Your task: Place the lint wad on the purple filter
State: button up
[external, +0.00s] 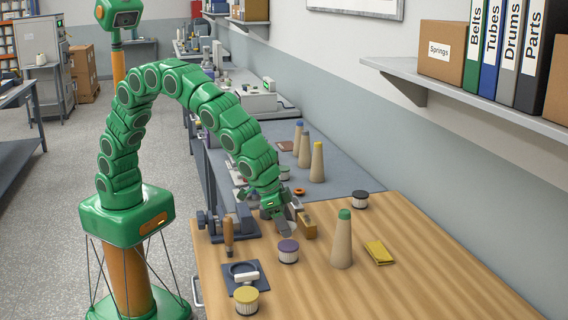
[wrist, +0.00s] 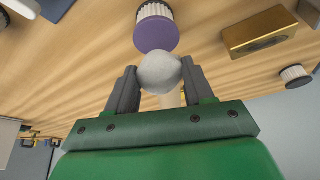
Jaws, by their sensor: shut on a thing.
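My gripper (external: 288,226) is over the near wooden bench. In the wrist view my gripper (wrist: 158,82) is shut on the lint wad (wrist: 159,71), a round pale grey ball between the two dark fingers. The purple filter (external: 288,246) stands upright on the bench, a pleated white body with a purple top, just in front of my gripper in the external view. In the wrist view the purple filter (wrist: 155,35) shows just past the wad, which overlaps its edge in the picture. I cannot tell the exact gap between them.
A brass block (external: 308,227) sits close right of my gripper. A green-tipped cone (external: 342,242) stands right of the purple filter. A yellow-topped filter (external: 246,302), a dark square pad (external: 232,286) and a wooden-handled tool (external: 228,236) are left. A black-topped filter (external: 360,200) stands farther back.

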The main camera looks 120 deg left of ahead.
jog(key=shift+w+f, duration=0.2)
jog(key=shift+f, duration=1.55)
jog(key=shift+f, duration=0.1)
jog(key=o, duration=1)
